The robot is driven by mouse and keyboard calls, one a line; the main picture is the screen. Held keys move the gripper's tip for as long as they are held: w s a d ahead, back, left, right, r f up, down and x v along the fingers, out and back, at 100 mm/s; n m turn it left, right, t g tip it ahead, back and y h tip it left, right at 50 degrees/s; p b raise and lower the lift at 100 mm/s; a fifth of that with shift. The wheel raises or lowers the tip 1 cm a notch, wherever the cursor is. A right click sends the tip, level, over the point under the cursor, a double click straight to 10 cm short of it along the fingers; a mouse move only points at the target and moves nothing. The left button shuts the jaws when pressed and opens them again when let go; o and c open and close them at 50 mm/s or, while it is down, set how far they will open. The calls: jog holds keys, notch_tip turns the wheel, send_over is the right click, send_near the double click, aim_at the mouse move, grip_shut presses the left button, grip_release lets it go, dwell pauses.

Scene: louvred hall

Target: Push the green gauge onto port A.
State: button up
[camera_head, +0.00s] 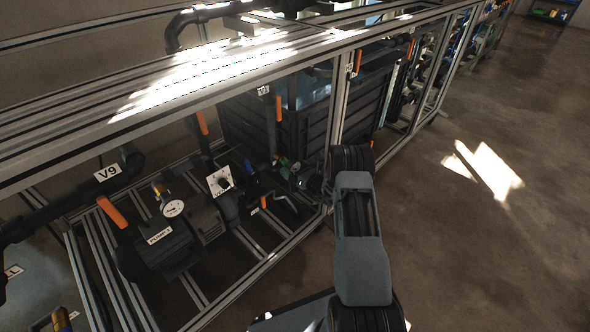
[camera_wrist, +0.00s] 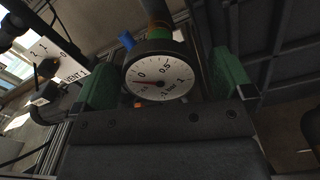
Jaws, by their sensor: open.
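In the wrist view, a round gauge (camera_wrist: 160,80) with a white dial and black rim sits between my fingers. A green band (camera_wrist: 158,34) shows just behind it, on a brownish upright pipe or stem (camera_wrist: 154,10). My gripper (camera_wrist: 166,82) is open, with one green-padded finger on each side of the gauge and a narrow gap at each side. In the head view, my gripper (camera_head: 290,165) reaches into the frame near its front post; the gauge cannot be made out clearly there. I cannot read any label for port A, and the joint behind the gauge is partly hidden.
In the wrist view, a white VENT plate (camera_wrist: 62,68) and a blue part (camera_wrist: 127,40) are close on the left. In the head view, a dark crate (camera_head: 300,115), metal frame rails (camera_head: 265,265) and a pump (camera_head: 160,245) with its own gauge (camera_head: 173,208) surround the spot. Floor at right is clear.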

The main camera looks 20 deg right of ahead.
jog(key=shift+s, duration=0.1)
jog(key=p+v, duration=0.2)
jog(key=v, duration=0.4)
jog(key=shift+s+d, duration=0.2)
jog(key=shift+s, duration=0.2)
jog(key=p+v, duration=0.3)
jog(key=v, duration=1)
jog(key=shift+s+d, duration=0.15)
jog(key=shift+s, duration=0.25)
